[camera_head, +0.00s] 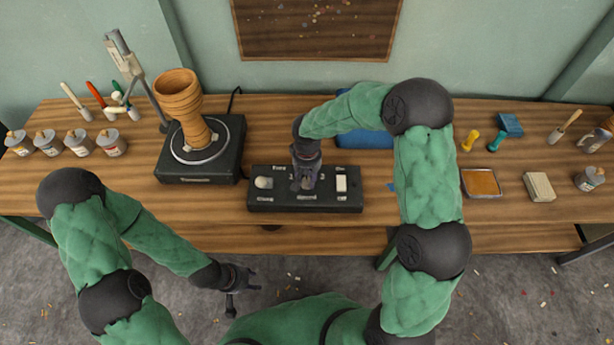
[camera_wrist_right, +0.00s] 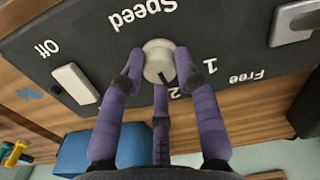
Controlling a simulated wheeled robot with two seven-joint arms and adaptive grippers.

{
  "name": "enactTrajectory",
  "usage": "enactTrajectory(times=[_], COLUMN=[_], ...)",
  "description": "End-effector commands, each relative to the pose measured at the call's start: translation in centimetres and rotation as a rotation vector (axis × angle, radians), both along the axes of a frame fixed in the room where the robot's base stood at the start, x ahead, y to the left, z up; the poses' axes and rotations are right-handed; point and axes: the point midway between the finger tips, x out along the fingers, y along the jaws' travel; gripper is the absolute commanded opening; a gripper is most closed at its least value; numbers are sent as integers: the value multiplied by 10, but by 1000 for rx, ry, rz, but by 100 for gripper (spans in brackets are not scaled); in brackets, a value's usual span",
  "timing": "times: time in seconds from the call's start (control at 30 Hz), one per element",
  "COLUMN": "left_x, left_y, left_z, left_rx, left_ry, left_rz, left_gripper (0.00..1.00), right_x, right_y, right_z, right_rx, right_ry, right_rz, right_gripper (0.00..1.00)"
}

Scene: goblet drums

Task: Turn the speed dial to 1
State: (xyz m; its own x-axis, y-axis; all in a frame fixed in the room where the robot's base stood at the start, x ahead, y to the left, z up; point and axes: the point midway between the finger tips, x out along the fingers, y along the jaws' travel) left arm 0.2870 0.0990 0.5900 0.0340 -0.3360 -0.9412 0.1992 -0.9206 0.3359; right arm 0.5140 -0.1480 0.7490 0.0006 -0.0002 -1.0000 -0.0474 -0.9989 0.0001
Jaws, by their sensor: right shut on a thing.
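A dark mark on the dial's edge faces about the printed 2 (camera_wrist_right: 175,93); the printed 1 (camera_wrist_right: 210,66) is to one side. In the head view my right gripper (camera_head: 304,186) comes down over the middle of the box and mostly hides the dial. My left gripper (camera_head: 238,286) is open and empty, in front of the bench.
A clay goblet drum (camera_head: 180,95) stands on the wheel (camera_head: 225,160). Jars, a sponge and tools lie at both bench ends. A blue item (camera_head: 365,137) sits behind the box.

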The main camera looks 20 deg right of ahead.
Motion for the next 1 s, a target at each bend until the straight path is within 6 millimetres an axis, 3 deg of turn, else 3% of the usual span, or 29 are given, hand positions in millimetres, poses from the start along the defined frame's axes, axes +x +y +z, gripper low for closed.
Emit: enactTrajectory(times=[1.0], left_x=[0], left_y=[0], left_z=[64], left_rx=[0], left_ry=[0], left_rz=[0], left_gripper=[40], right_x=[-1], right_y=[0], right_z=[1], right_rx=[1], right_ry=[2], right_rz=[841], right_gripper=[0])
